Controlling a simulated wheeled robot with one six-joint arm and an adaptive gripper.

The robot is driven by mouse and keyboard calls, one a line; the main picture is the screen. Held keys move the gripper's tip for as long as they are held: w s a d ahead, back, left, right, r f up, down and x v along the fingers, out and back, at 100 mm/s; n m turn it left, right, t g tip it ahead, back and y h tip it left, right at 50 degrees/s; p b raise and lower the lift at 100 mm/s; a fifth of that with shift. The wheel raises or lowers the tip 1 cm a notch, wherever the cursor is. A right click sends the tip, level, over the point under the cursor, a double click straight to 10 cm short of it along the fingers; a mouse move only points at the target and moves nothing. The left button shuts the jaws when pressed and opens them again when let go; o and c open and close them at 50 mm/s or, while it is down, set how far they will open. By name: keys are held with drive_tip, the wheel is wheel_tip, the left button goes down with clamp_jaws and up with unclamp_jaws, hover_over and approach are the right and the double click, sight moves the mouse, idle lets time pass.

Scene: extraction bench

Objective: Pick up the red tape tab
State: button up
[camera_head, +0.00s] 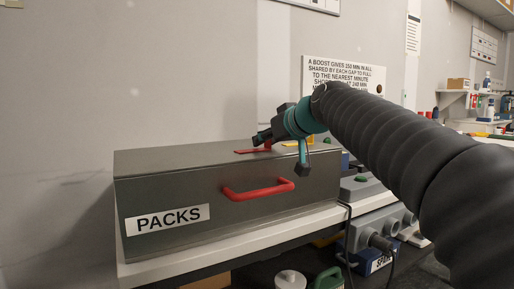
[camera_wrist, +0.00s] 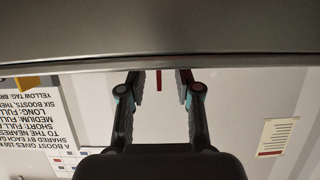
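The red tape tab (camera_head: 252,151) shows in the head view as a red strip on the lid of the grey PACKS box (camera_head: 180,168), with a small red upright piece at its right end. My gripper (camera_head: 282,153) is above the lid at the tab's right end, its two fingers spread apart. In the wrist view my gripper (camera_wrist: 161,86) is open, and a narrow red piece (camera_wrist: 159,79) shows between the fingertips, apart from both. More red shows by the right fingertip; I cannot tell what it belongs to. The fingers partly hide the tab in the head view.
The box has a red handle (camera_head: 258,190) on its front and stands on a white shelf (camera_head: 215,243). A yellow piece (camera_head: 291,144) lies behind my gripper. A printed sign (camera_head: 343,70) is on the wall behind. Devices with green buttons (camera_head: 361,179) stand to the right.

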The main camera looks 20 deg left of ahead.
clamp_jaws()
